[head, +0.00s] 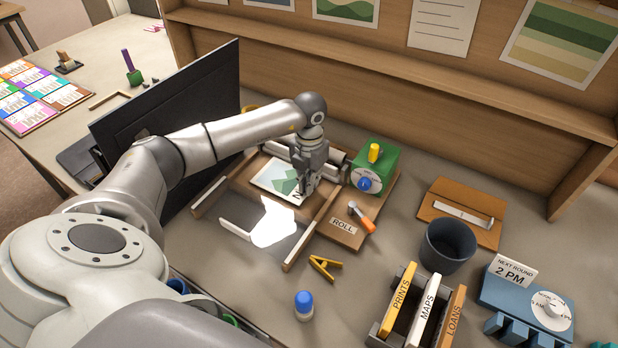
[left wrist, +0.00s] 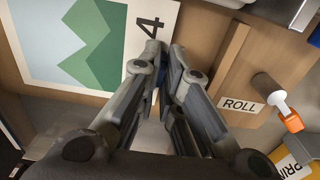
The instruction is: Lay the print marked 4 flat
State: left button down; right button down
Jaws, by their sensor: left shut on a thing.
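The print marked 4 (head: 273,176) is a pale sheet with green mountain shapes, on the wooden board in the middle of the desk. In the left wrist view the print (left wrist: 75,40) fills the upper left, its black 4 close to my fingers. My left gripper (head: 306,190) is over the print's right edge in the head view. In the left wrist view my left gripper (left wrist: 165,55) has its fingertips close together at that edge, shut on the print. The fingers hide the pinched part. My right gripper is not in view.
The board has a ROLL label (head: 343,226) and wooden side rails. A green box (head: 375,166) with yellow and blue knobs stands at its right. An orange-handled tool (head: 362,217), a dark cup (head: 447,245) and a file rack (head: 383,325) are nearby. A black monitor (head: 175,115) stands left.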

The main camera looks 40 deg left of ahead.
pick_arm(q)
jog(key=shift+f, duration=0.15)
jog(key=shift+f+b, duration=0.3)
jog(key=c, duration=1.5)
grip_release()
jog(key=shift+r, duration=0.15)
jog(key=shift+c, duration=0.6)
jog(key=shift+r+p, duration=0.65)
jog(key=shift+r, duration=0.15)
jog(key=shift+r+p, duration=1.65)
jog(key=shift+r, duration=1)
